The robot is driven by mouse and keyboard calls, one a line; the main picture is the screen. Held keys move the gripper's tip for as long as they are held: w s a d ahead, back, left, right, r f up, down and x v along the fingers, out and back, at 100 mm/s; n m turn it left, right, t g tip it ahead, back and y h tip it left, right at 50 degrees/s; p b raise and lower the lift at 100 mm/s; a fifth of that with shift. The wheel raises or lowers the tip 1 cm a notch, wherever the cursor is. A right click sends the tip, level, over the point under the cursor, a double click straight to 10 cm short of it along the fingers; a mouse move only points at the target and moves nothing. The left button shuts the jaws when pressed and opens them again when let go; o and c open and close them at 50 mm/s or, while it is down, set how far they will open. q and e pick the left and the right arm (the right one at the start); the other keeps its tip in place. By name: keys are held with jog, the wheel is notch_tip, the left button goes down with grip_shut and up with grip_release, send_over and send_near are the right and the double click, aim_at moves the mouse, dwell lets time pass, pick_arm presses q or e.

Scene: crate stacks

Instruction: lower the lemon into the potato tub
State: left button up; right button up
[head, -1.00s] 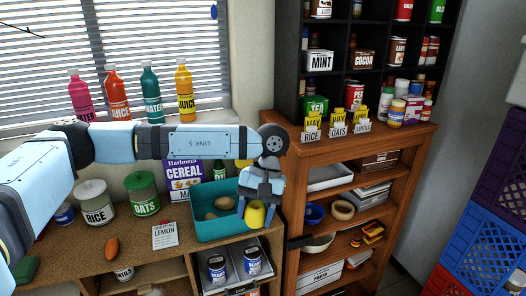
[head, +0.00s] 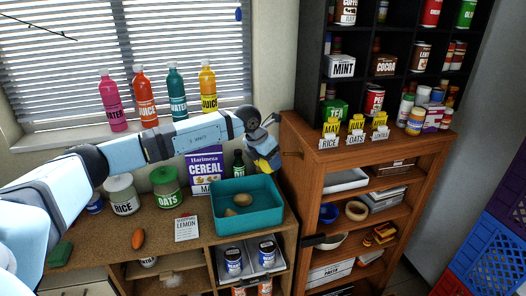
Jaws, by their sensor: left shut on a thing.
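The potato tub is a teal open box (head: 247,228) on the wooden counter, with brown potatoes (head: 242,199) on its floor. My left gripper (head: 268,157) is shut on the yellow lemon (head: 275,160), which is partly hidden by the fingers. In the picture the gripper and lemon appear above the tub's back right corner, apart from the tub; their exact height is hard to tell. My right gripper is not in view.
A cereal box (head: 205,170) and a dark green bottle (head: 239,163) stand behind the tub. A wooden shelf unit (head: 300,190) rises close to its right. A shopping card (head: 187,229) and a carrot (head: 138,239) lie to the left.

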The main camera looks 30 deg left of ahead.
pick_arm(q)
jog(key=shift+w+a+r+n+y, duration=0.1)
jog(key=shift+w+a+n+y, duration=0.1)
jog(key=shift+a+n, duration=0.4)
jog(key=shift+w+a+n+y, duration=0.15)
jog(key=shift+a+n+y, duration=0.05)
jog(key=shift+a+n, duration=0.35)
notch_tip(320, 180, down, 10)
jog(key=b, duration=0.4)
jog(key=shift+a+n+t, duration=0.25)
jog(key=shift+n+t, duration=0.05)
jog(key=shift+n, duration=0.05)
jog(key=shift+w, duration=0.1)
jog(key=shift+b, duration=0.35)
jog(key=shift+f+b, duration=2.3)
jog(key=shift+f, duration=1.4)
jog(key=shift+f+b, duration=1.05)
jog(key=shift+f, duration=0.7)
